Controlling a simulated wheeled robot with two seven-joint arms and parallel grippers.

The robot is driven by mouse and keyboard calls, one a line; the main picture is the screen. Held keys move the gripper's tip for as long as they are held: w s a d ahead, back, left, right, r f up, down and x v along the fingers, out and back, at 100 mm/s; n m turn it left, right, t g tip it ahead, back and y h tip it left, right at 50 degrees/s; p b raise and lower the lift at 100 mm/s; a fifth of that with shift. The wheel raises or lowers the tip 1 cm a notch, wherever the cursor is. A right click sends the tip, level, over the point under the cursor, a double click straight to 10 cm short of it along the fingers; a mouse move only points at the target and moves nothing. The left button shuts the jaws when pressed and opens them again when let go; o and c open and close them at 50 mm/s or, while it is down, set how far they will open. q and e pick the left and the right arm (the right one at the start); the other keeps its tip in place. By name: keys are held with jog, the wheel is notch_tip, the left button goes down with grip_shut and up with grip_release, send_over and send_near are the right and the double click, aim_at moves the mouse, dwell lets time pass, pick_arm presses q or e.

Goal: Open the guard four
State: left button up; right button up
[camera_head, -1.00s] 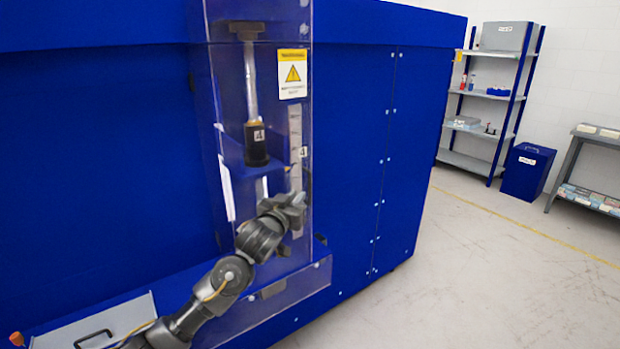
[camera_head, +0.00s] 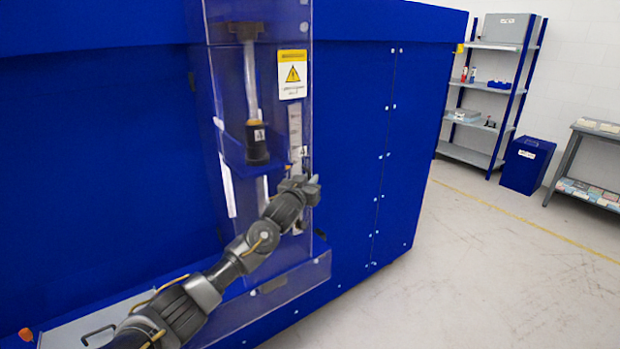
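The guard four (camera_head: 262,190) is a tall clear box on the front of the blue machine, with a yellow warning sign (camera_head: 292,75) and a small "4" label. Behind the clear panel stand a metal rod and a dark cylinder (camera_head: 257,143) marked 4 on a blue shelf. My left gripper (camera_head: 307,186) is in front of the guard's right edge, just below the small "4" label. Its fingers are small and partly hidden by the wrist, so I cannot tell whether they are open or touch the guard. My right gripper is not in view.
The blue machine (camera_head: 350,130) fills the left and middle. A ledge with a grey panel and black handle (camera_head: 98,335) is at lower left. A shelf rack (camera_head: 485,90), a blue bin (camera_head: 526,165) and a grey table (camera_head: 590,150) stand at right. The floor between is clear.

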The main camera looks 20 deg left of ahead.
pick_arm(q)
jog(key=shift+w, duration=0.15)
grip_shut()
